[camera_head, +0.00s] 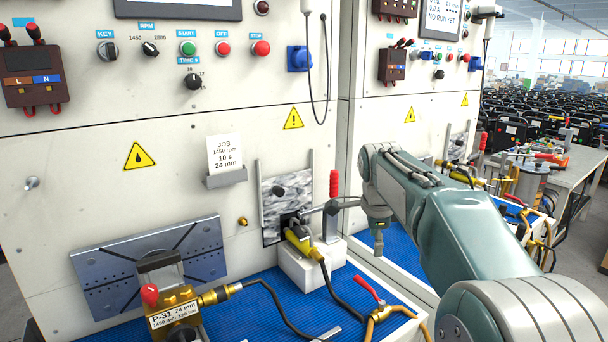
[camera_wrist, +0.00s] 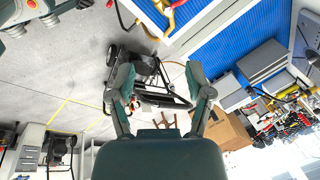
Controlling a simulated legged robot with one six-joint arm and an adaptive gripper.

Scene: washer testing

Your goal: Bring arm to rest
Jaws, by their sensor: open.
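The fingers cannot be made out clearly in that view.
The white test panel (camera_head: 90,190) stands ahead, with a blue mat (camera_head: 270,310) below it. A brass pump labelled P-31 (camera_head: 175,312), a red-handled clamp (camera_head: 333,190) and a red-lever valve (camera_head: 372,292) are near. A cardboard box (camera_wrist: 228,135) shows in the wrist view.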

